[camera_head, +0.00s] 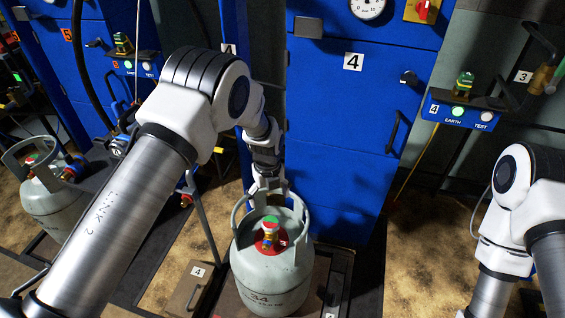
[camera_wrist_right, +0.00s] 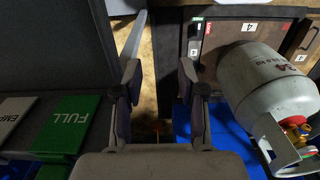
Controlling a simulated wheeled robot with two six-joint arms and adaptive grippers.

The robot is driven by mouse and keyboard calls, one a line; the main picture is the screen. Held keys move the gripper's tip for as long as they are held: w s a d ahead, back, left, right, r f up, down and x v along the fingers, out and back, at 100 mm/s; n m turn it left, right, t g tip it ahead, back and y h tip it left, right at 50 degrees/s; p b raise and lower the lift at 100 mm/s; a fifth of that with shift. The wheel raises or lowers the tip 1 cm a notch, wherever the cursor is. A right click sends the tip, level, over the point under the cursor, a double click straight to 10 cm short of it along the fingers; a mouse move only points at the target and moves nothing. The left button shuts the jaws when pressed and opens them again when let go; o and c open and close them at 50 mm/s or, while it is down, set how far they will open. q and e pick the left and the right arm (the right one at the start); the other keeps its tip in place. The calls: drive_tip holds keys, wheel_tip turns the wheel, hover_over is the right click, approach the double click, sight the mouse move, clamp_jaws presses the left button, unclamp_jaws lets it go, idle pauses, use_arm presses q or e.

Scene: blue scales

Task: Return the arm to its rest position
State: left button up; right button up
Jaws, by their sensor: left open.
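A grey gas cylinder (camera_head: 262,270) marked 34 stands upright on the scale platform in front of the blue number 4 cabinet. It has a collar handle and a valve with a red and green top (camera_head: 270,226). My left gripper (camera_head: 268,188) is open at the far side of the collar; the collar partly hides its fingers, and I cannot tell if they touch it. My right gripper (camera_wrist_right: 159,72) is open and empty in the right wrist view, with the same cylinder (camera_wrist_right: 268,85) to its right. My right arm shows at the right of the head view, its gripper out of frame.
Another grey cylinder (camera_head: 58,205) stands at the left. The blue cabinet (camera_head: 345,120) rises behind the cylinder. A blue control box (camera_head: 462,110) with EARTH and TEST labels is at the right. A green FULL sign (camera_wrist_right: 72,127) lies left of my right gripper.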

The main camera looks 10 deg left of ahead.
use_arm(q)
drive_tip(key=s+a+f+n+g+p, duration=0.2)
drive_tip(key=s+a+f+n, duration=0.15)
drive_tip(key=s, duration=0.75)
drive_tip(key=s+a+f+n+g+p, duration=0.2)
drive_tip(key=s+a+f, duration=0.15)
drive_tip(key=s, duration=0.85)
drive_tip(key=s+r+n+t, duration=0.1)
drive_tip(key=s+n, duration=0.5)
drive_tip(key=n, duration=0.6)
drive_tip(key=s+r+n+t+p, duration=0.1)
drive_tip(key=s+n+t, duration=0.2)
drive_tip(key=n, duration=0.9)
drive_tip(key=s, duration=0.3)
drive_tip(key=shift+a+r, duration=0.15)
drive_tip(key=shift+a, duration=0.05)
drive_tip(key=shift+s, duration=0.1)
